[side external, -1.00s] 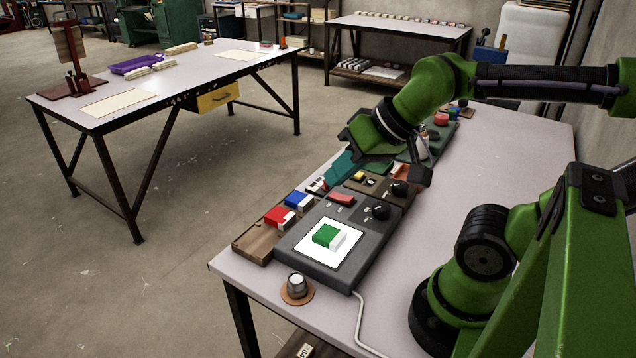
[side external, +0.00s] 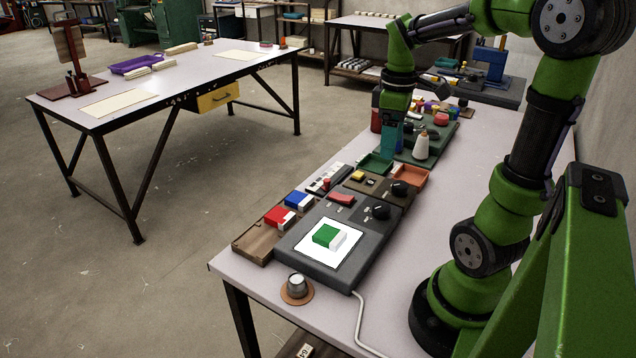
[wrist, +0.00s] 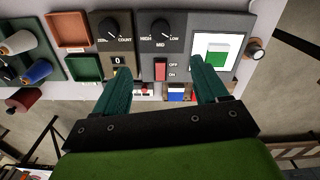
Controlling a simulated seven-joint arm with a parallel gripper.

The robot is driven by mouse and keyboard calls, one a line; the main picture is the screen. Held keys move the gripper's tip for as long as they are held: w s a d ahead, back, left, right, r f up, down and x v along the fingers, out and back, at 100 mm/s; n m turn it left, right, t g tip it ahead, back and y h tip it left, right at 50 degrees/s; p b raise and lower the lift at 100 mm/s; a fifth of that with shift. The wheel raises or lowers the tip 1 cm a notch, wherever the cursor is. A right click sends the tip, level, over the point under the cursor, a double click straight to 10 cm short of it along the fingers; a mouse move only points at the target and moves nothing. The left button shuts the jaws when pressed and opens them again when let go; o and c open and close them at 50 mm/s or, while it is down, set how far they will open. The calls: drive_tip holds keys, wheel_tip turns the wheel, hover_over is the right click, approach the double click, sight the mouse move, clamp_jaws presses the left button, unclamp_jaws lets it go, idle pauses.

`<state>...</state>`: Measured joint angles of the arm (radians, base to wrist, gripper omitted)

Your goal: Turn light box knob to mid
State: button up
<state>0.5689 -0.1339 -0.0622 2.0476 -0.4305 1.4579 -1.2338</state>
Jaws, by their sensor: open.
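The light box (side external: 287,250) is a dark grey box on the near end of the bench. Its white panel is bright, with a green and white block (side external: 327,237) on it. Its black knob (side external: 381,212) sits at the back right; the knob also shows in the wrist view (wrist: 161,28), above HIGH, MID and LOW labels. I cannot tell where its pointer stands. A red OFF/ON switch (wrist: 160,68) is beside it. My gripper (wrist: 159,72) is open and empty; its teal fingers frame the switch in the wrist view. In the side view, it points down farther along the bench.
A counter box with a similar black knob (wrist: 109,27) stands beside the light box. Green (wrist: 85,67) and orange (wrist: 68,29) trays and thread spools (wrist: 37,70) lie past it. A metal knob (side external: 297,284) sits near the front edge.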

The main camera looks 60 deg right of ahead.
sight(382, 206)
wheel_tip(382, 206, down, 17)
drive_tip(key=shift+r, duration=0.1)
idle(0.3)
drive_tip(key=c, duration=1.1)
drive_tip(key=shift+m, duration=0.4)
drive_tip(key=m, duration=0.4)
drive_tip(key=shift+a+m, duration=0.1)
drive_tip(key=shift+m, duration=0.3)
drive_tip(key=m, duration=0.6)
